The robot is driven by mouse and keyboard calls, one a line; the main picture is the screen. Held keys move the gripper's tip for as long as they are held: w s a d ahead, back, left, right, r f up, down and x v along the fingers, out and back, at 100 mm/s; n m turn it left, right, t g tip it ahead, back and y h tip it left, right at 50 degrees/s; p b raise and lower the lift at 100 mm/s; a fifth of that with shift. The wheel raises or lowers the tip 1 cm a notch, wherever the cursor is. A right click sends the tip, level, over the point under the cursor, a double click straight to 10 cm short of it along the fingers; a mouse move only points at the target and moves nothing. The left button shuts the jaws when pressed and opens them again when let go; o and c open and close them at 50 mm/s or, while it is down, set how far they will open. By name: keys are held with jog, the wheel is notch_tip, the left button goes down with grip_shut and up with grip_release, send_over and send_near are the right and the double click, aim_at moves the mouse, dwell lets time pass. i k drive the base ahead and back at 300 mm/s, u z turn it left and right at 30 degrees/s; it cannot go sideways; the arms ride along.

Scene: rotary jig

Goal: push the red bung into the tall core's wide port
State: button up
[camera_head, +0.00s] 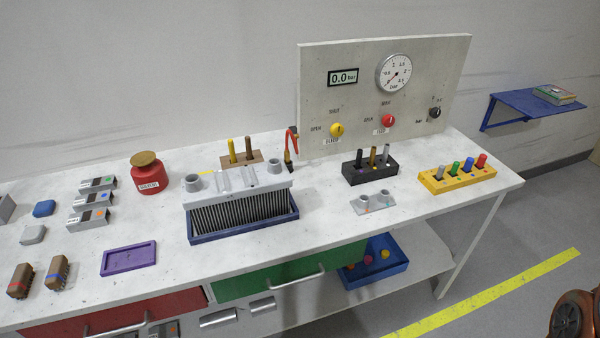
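A red bung (481,160) stands in the right end of a yellow rack (455,184) on the right part of the bench. A finned grey core (240,212) sits in a dark blue tray (246,233) at mid-bench; it is the only finned core I see. It has a grey port at its top left (193,182) and another at its top right (274,167). I cannot tell for sure which port is wider. No bung shows in either port. My gripper is not in view.
The yellow rack also holds grey, green and blue bungs (453,169). A black rack with pegs (370,174) and a small grey two-port piece (372,204) stand between core and yellow rack. A gauge panel (350,90) rises behind. A red canister (150,177) stands left.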

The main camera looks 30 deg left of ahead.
aim_at(211, 208)
jog(key=u, duration=0.45)
jog(key=i, duration=1.35)
jog(key=u, duration=0.5)
